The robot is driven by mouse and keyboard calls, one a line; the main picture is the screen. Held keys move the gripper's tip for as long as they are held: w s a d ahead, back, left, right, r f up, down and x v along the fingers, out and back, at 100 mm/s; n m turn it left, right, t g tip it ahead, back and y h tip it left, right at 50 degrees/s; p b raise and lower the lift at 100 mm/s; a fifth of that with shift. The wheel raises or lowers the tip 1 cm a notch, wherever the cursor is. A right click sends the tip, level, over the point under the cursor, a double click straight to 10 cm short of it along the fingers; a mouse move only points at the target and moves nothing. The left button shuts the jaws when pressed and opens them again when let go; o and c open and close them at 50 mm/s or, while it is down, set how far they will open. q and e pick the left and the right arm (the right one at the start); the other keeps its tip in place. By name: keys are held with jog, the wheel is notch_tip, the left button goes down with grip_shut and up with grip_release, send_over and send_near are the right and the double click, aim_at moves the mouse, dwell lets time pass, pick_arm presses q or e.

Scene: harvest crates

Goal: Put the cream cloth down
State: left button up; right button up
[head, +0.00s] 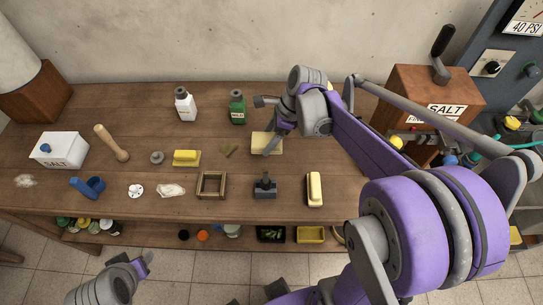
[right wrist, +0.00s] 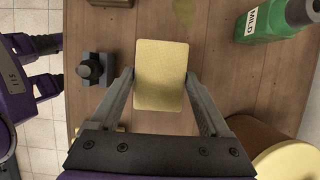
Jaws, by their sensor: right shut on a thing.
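The cream cloth (head: 262,143) is a flat, folded-looking rectangle over the middle of the wooden table in the head view. My right gripper (head: 274,145) is at its right side, and the arm reaches in from the right. In the right wrist view the cloth (right wrist: 161,60) lies between the two fingers of my right gripper (right wrist: 160,78), which touch its sides near the lower end. The gripper is shut on it. I cannot tell whether the cloth touches the table.
Behind the cloth stand a green bottle (head: 237,108) and a white bottle (head: 186,104). In front are a wooden frame (head: 201,191), a black tool (head: 265,188) and a brush (head: 314,189). A greenish stain (head: 228,151) lies left. A wooden salt box (head: 432,88) stands right.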

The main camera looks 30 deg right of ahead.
send_over(264, 161)
jog(key=d, duration=0.1)
jog(key=f, duration=0.4)
jog(key=shift+s+d, duration=0.15)
jog(key=shift+s, duration=0.25)
jog(key=shift+f+b, duration=0.3)
jog(key=shift+f, duration=1.85)
jog(key=shift+f, duration=0.2)
jog(key=o, duration=1.2)
jog(key=shift+c, duration=0.2)
jog(key=shift+r, duration=0.15)
